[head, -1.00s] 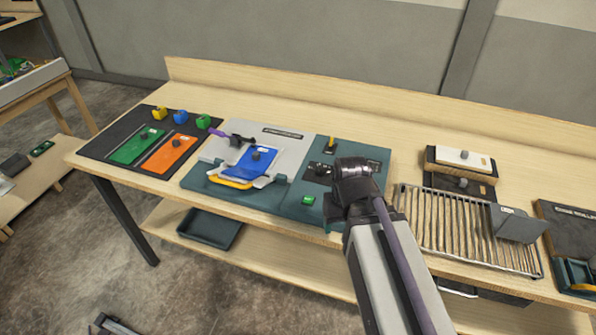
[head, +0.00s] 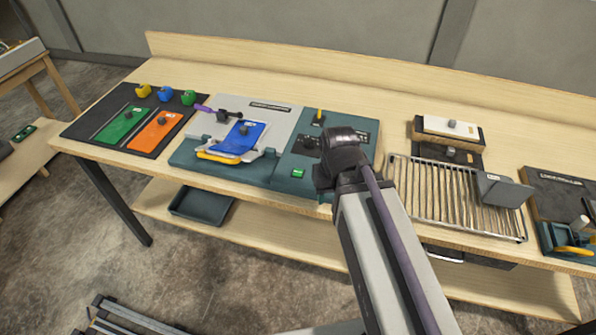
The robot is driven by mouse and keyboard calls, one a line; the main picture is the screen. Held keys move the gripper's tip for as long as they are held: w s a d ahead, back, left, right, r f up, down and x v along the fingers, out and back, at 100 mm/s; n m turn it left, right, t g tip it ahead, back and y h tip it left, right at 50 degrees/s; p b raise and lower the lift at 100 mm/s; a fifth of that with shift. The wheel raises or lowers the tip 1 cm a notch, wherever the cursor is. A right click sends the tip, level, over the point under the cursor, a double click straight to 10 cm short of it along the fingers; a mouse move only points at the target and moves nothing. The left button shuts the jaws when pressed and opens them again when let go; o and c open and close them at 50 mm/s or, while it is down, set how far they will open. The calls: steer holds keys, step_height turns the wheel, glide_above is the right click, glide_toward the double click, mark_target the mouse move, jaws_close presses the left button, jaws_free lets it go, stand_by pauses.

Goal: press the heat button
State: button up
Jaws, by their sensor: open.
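A small green button (head: 298,173) sits on the front of the dark teal console panel (head: 290,186). I cannot read a label on it, so I cannot tell if it is the heat button. A yellow-topped lever (head: 318,117) and dark controls (head: 311,143) are further back on the panel. My arm rises from the lower right, and its dark joint covers the panel's right part. My gripper's fingers do not show.
Left on the console are a blue plate (head: 238,138) in a clamp-like frame and a purple-handled tool (head: 204,109). A black mat (head: 85,122) holds green and orange plates. A wire rack (head: 440,193) stands right of my arm. Bare wood lies behind the console.

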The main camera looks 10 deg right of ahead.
jaws_close()
stand_by(1.4)
